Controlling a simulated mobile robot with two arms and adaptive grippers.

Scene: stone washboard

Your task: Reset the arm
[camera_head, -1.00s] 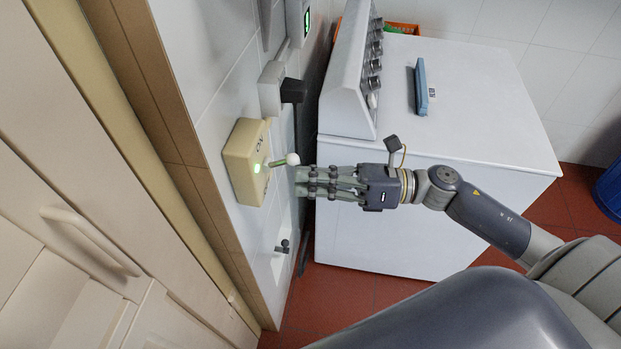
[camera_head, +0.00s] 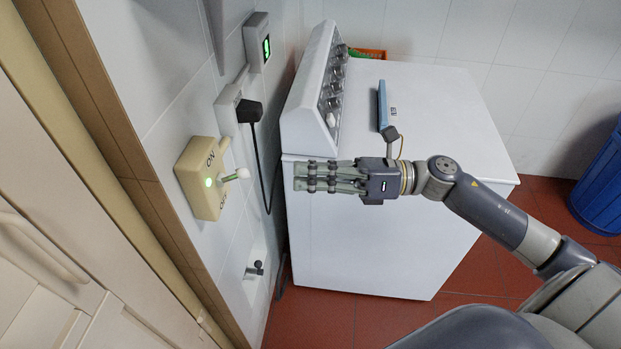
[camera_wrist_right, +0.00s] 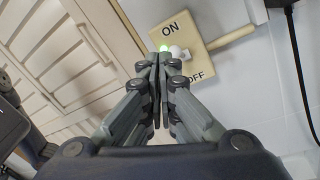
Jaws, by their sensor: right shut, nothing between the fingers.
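My right gripper (camera_head: 300,178) is shut and empty in the head view. It points left toward the tiled wall, in front of the white machine, apart from the switch. The cream wall switch box (camera_head: 192,180) carries ON and OFF labels, a lit green light and a lever with a white knob (camera_head: 243,173). In the right wrist view, my closed fingers (camera_wrist_right: 160,60) partly cover the switch box (camera_wrist_right: 200,40), which shows beyond their tips. My left gripper is not in view.
The white washing machine (camera_head: 390,240) with a row of knobs stands behind my right arm. A wall socket with a black plug (camera_head: 249,111) and cable is above the switch. A tap (camera_head: 254,269) is lower on the wall. A blue bin (camera_head: 600,185) stands at the right.

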